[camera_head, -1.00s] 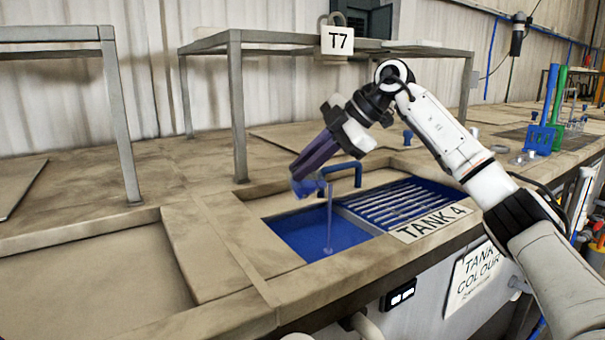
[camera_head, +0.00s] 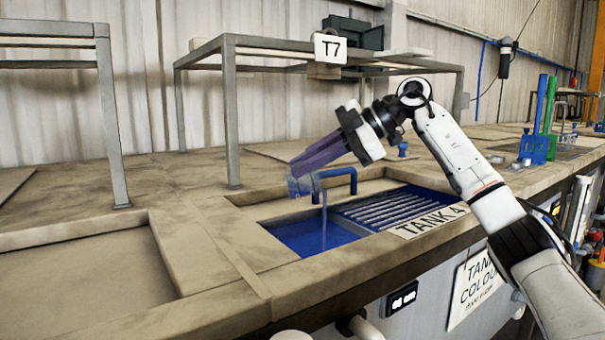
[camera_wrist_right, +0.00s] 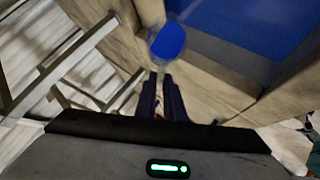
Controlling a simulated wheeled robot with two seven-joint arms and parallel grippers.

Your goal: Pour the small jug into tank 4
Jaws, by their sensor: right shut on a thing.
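My right gripper (camera_head: 302,170) is shut on the small jug (camera_head: 303,186), a clear vessel held tilted above the left part of tank 4. A thin, pale bluish stream (camera_head: 324,215) falls from the jug into the open blue basin of tank 4 (camera_head: 305,237). The tank's label (camera_head: 430,221) lies at its front right. In the right wrist view, the fingers (camera_wrist_right: 160,85) reach to the jug (camera_wrist_right: 167,41), which shows blue inside, with the blue basin (camera_wrist_right: 250,28) beyond. My left gripper is not in view.
A blue bent pipe (camera_head: 338,174) stands at the tank's back edge, close to the jug. A slatted blue rack (camera_head: 395,206) covers the tank's right part. A metal frame with a T7 sign (camera_head: 330,48) stands behind. Blue and green tubes (camera_head: 545,118) stand far right.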

